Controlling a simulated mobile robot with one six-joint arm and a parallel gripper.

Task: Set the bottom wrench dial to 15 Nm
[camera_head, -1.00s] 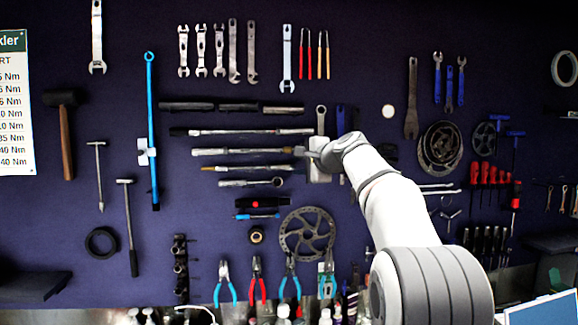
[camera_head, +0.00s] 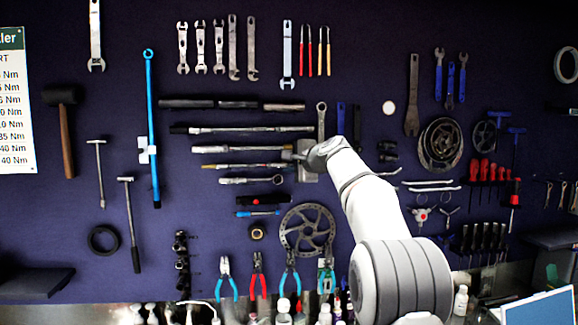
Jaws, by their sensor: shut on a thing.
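Several long torque wrenches hang level, one above another, on the dark wall. One has a dark, brownish right end (camera_head: 242,149). Below it is one with a yellowish left end (camera_head: 245,166). The lowest (camera_head: 245,181) is shorter and has a round head at its right end. My gripper (camera_head: 288,155) comes from the right and is shut at the right ends of the two middle wrenches. It hides part of these ends, and I cannot tell for sure which one is between its fingers. No dial numbers are readable at this size.
A ring spanner (camera_head: 321,120) and a blue tool (camera_head: 340,118) hang above my gripper. Pliers (camera_head: 258,277) and bottles (camera_head: 284,312) are lower down. A torque chart (camera_head: 14,105) is at far left.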

